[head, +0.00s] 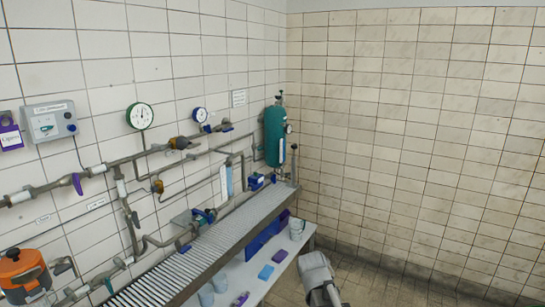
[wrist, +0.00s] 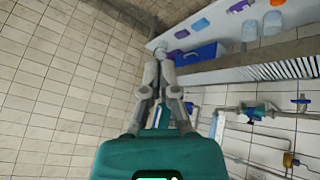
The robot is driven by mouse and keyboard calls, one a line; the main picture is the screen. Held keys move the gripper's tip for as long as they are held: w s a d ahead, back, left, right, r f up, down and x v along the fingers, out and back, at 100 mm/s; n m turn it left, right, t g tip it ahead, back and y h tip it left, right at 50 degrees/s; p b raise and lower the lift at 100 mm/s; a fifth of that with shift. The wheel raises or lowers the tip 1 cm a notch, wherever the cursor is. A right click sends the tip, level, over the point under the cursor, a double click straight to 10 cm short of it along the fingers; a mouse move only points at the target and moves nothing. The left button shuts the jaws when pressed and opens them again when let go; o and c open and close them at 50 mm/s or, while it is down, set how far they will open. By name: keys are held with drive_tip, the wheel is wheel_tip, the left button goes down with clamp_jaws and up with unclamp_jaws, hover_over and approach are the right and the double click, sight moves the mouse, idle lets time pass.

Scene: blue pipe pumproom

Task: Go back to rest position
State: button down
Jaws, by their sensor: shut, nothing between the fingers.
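My gripper (wrist: 161,52) shows in the wrist view, with its grey fingers close together and nothing between them. It is in the open air in front of the tiled wall and touches nothing that I can see. In the head view only a grey part of my arm shows at the bottom, right of the bench; the fingers cannot be made out there.
A slatted grey bench (head: 205,240) runs along the left wall under pipes and gauges. A teal tank (head: 274,136) stands at its far end. The right wall is bare.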

drive_tip(key=s+d+f+m+g+y, duration=0.2)
drive_tip(key=s+g, duration=0.4)
drive_tip(key=s, duration=1)
drive_tip(key=shift+d+f, duration=0.5)
drive_tip(key=shift+d, duration=0.2)
drive_tip(key=shift+a, duration=0.1)
